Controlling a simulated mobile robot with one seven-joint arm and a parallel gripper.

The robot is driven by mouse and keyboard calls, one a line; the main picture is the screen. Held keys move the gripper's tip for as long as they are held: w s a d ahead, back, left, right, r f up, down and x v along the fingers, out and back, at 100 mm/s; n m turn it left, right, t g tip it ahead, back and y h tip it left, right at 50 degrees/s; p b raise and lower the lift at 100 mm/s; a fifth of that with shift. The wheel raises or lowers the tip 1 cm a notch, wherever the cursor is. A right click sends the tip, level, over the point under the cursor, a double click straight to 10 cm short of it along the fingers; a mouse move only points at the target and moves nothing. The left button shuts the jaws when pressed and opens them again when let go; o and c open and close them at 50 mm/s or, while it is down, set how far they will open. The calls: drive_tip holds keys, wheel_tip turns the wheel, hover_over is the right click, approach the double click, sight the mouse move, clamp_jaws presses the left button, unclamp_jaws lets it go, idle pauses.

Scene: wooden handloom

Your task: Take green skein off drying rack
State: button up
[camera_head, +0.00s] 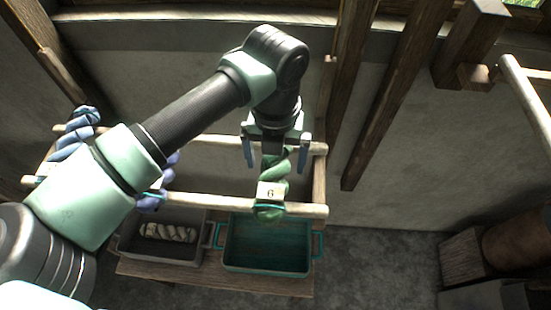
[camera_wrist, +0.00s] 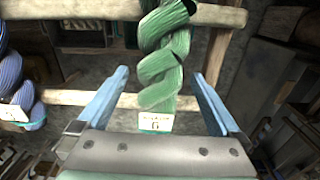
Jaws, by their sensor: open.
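The green skein (camera_head: 277,178) is a twisted hank hanging across the wooden rods of the drying rack (camera_head: 225,202), with a white tag marked 6 on its front end. It also shows in the wrist view (camera_wrist: 166,58), between and beyond my two fingers. My gripper (camera_head: 276,165) is open above and around the skein's far part, with one finger on each side. In the wrist view my gripper (camera_wrist: 162,85) shows a gap on both sides of the skein, and the fingers look clear of it. Part of the skein is hidden by my gripper in the head view.
Blue skeins (camera_head: 78,128) hang at the rack's left, partly behind my arm. Below stand a teal tray (camera_head: 268,270), which looks empty, and a grey tray (camera_head: 140,250) holding a pale skein (camera_head: 168,232). Dark wooden posts (camera_head: 395,95) rise right of the rack.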

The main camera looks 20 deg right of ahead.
drive_tip(key=shift+f, duration=0.15)
drive_tip(key=shift+c, duration=0.3)
drive_tip(key=c, duration=1.4)
